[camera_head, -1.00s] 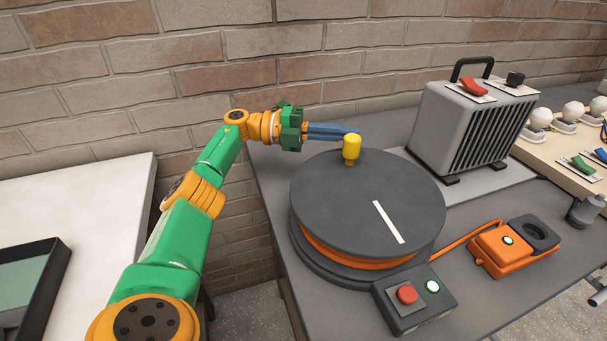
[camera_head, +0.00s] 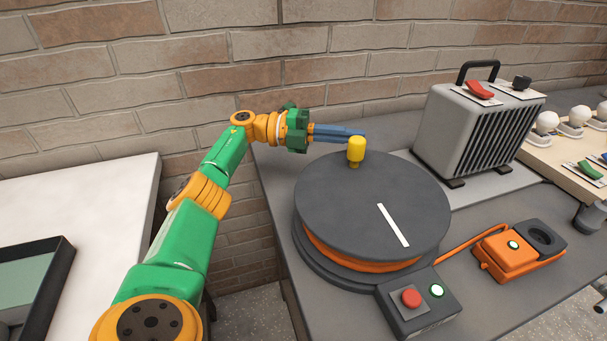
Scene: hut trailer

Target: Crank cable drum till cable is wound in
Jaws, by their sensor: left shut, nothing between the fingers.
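The cable drum (camera_head: 345,215) is a dark grey round reel on the grey bench, with a white stripe on its top. Orange cable (camera_head: 365,263) is wound around it under the top disc, and a length runs out right to an orange socket box (camera_head: 505,252). A yellow crank knob (camera_head: 356,150) stands upright near the drum's far rim. My left gripper (camera_head: 362,133) is shut and empty, its blue fingers pointing right at the far side of the knob. I cannot tell whether the fingertips touch the knob. My right gripper is out of view.
A control box (camera_head: 420,305) with a red button and a lit white-green button sits at the drum's front. A grey heater (camera_head: 475,130) stands behind right. A board with bulbs and switches (camera_head: 560,165) is at far right. A brick wall (camera_head: 200,60) closes the back.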

